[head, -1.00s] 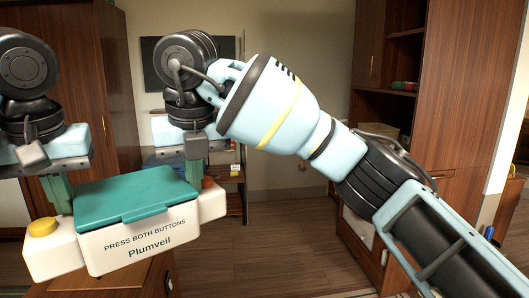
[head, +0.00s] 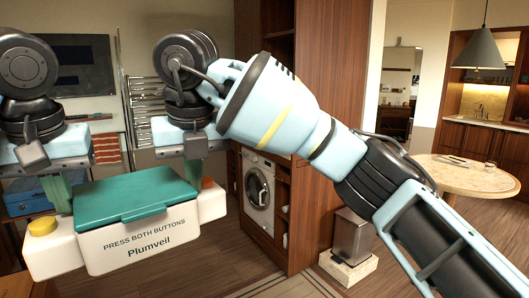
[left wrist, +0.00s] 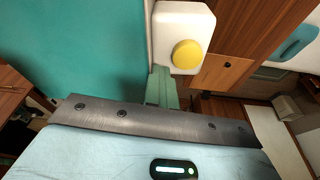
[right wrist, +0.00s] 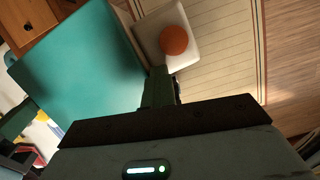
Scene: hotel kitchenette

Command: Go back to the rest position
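A white box (head: 150,240) with a teal lid (head: 135,195) is marked "PRESS BOTH BUTTONS Plumveil". A yellow button (head: 42,228) is on its left block and an orange-red button (head: 207,183) on its right block. My left gripper (head: 62,192) is at the box's left side, beside the yellow button, also seen in the left wrist view (left wrist: 183,54). My right gripper (head: 193,175) is at the right side, beside the orange button, also in the right wrist view (right wrist: 173,40). Both appear shut on the box, holding it level in the air. The exact finger contact is partly hidden.
A washing machine (head: 258,192) stands in a wooden cabinet (head: 330,100) behind my right arm. A round table (head: 465,176) is at the right. Shelves and a blue case (head: 30,196) are at the left.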

